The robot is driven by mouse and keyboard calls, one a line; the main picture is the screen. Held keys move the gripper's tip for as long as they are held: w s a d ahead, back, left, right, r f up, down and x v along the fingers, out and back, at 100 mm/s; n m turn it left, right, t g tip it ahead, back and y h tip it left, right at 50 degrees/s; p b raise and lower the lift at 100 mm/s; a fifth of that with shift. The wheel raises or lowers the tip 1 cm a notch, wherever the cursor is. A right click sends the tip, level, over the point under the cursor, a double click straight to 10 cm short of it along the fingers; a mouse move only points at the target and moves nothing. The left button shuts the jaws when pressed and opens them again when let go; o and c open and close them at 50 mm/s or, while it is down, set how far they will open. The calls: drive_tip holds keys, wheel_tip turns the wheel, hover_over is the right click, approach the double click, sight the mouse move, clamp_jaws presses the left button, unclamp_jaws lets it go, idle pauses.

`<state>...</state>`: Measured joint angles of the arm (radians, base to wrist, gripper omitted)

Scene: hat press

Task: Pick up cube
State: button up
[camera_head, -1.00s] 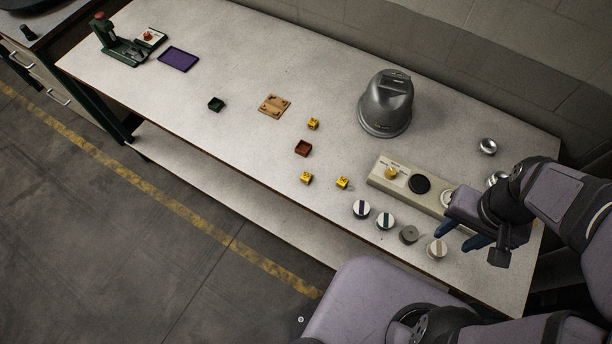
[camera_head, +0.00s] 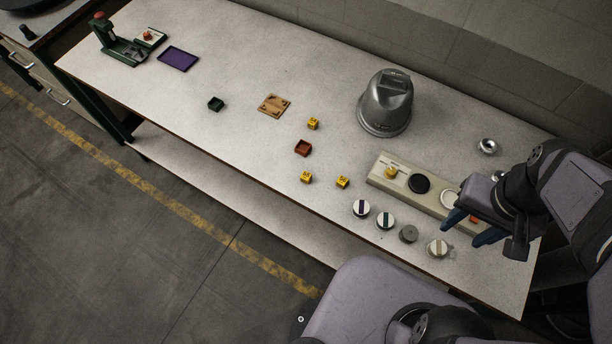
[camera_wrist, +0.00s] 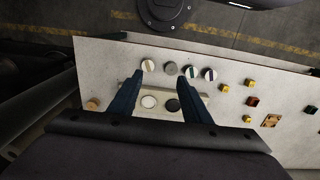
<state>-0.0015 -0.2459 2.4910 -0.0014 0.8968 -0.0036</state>
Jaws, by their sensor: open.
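Several yellow cubes lie on the table: one at the back (camera_head: 313,123), one at the front left (camera_head: 306,177) and one at the front right (camera_head: 342,182). In the wrist view they show small at the right, the nearest being one cube (camera_wrist: 224,88). My gripper (camera_head: 464,229) is open and empty, to the right of all the cubes and well apart from them. In the wrist view my gripper (camera_wrist: 160,78) has its fingers spread over the panel and round knobs. The arm hides part of the table's right end.
A beige panel (camera_head: 378,181) and several round knobs (camera_head: 409,234) stand between my gripper and the cubes. A grey dome-shaped press (camera_head: 385,105) stands behind. A small brown-red box (camera_head: 303,148), wooden plate (camera_head: 273,106) and green box (camera_head: 215,104) lie near the cubes. The table's left middle is clear.

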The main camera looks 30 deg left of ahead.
drive_tip(key=w+a+f+n+t+h+b, duration=0.2)
drive_tip(key=w+a+n+t+h+b, duration=0.15)
drive_tip(key=a+n+b, duration=0.65)
drive_tip(key=w+a+f+n+t+h+b, duration=0.2)
drive_tip(key=w+a+n+t+h+b, duration=0.25)
drive_tip(key=n, duration=0.85)
drive_tip(key=s+a+r+n+t+y+b, duration=0.1)
drive_tip(key=s+a+n+t+y+b, duration=0.25)
drive_tip(key=a, duration=0.45)
drive_tip(key=s+a+r+n+t+y+b, duration=0.25)
drive_tip(key=a+n, duration=0.25)
drive_tip(key=a, duration=0.3)
drive_tip(key=s+a+r+n+t+y+b, duration=0.1)
drive_tip(key=s+a+n+t+y+b, duration=0.15)
drive_tip(key=a+n+b, duration=0.4)
drive_tip(key=m+p, duration=0.2)
drive_tip(key=p, duration=0.1)
approach(305, 178)
drive_tip(key=w, duration=0.3)
drive_tip(key=shift+w+a+h, duration=0.2)
drive_tip(key=shift+w+h, duration=0.05)
drive_tip(key=shift+f, duration=0.5)
drive_tip(key=shift+w+f+p, duration=0.15)
drive_tip(key=shift+w+p, duration=0.9)
drive_tip(key=shift+w, duration=2.1)
drive_tip(key=shift+w+f, duration=0.2)
drive_tip(key=shift+w, duration=0.35)
